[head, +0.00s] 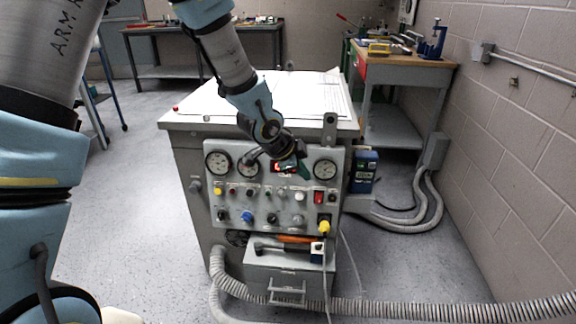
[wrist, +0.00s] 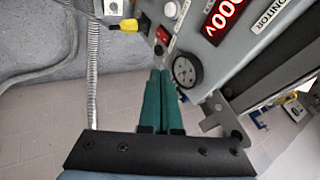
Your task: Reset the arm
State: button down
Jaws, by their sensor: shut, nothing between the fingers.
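My arm reaches from the left across the head view, and my gripper (head: 303,170) hangs in front of the upper part of the panel (head: 248,207) on the grey cabinet. In the wrist view the two green fingers of my gripper (wrist: 160,75) lie together, shut and empty. Their tips point toward the panel, close to a round gauge (wrist: 184,72) and a red switch (wrist: 163,36). I cannot tell whether the tips touch the panel. In the head view my gripper partly covers the red digital display (head: 281,168).
A yellow plug (head: 324,227) sits low right on the panel. A grey box (head: 284,268) with tools on top stands at the cabinet's front. Corrugated hose (head: 400,309) runs along the floor. A workbench (head: 420,72) stands by the right wall.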

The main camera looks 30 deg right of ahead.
jog(key=w+a+r+n+t+y+p, duration=0.1)
jog(key=w+a+r+n, duration=0.15)
jog(key=a, duration=0.45)
jog(key=w+a+r+n+y+p, duration=0.1)
jog(key=w+a+r+n+y, duration=0.1)
jog(key=w+a+n, duration=0.35)
jog(key=w+a+r+n+t+y+p, duration=0.1)
jog(key=w+a+r+n, duration=0.1)
jog(key=a, duration=0.7)
jog(key=s+a+r+n+y, duration=0.1)
jog(key=a+n, duration=0.3)
jog(key=a, duration=0.4)
jog(key=s+a+r+n+g+y+p, duration=0.1)
jog(key=s+a+r+n, duration=0.2)
jog(key=a, duration=0.4)
jog(key=s+a+r+n+p, duration=0.1)
jog(key=s+a+r+n, duration=0.1)
jog(key=a+n, duration=0.4)
jog(key=s+a, duration=0.1)
jog(key=a, duration=0.1)
jog(key=shift+s+a+r+n+g+y, duration=0.25)
jog(key=shift+s+a+n+g+y, duration=0.05)
jog(key=shift+s+g+y, duration=0.1)
jog(key=shift+d, duration=0.1)
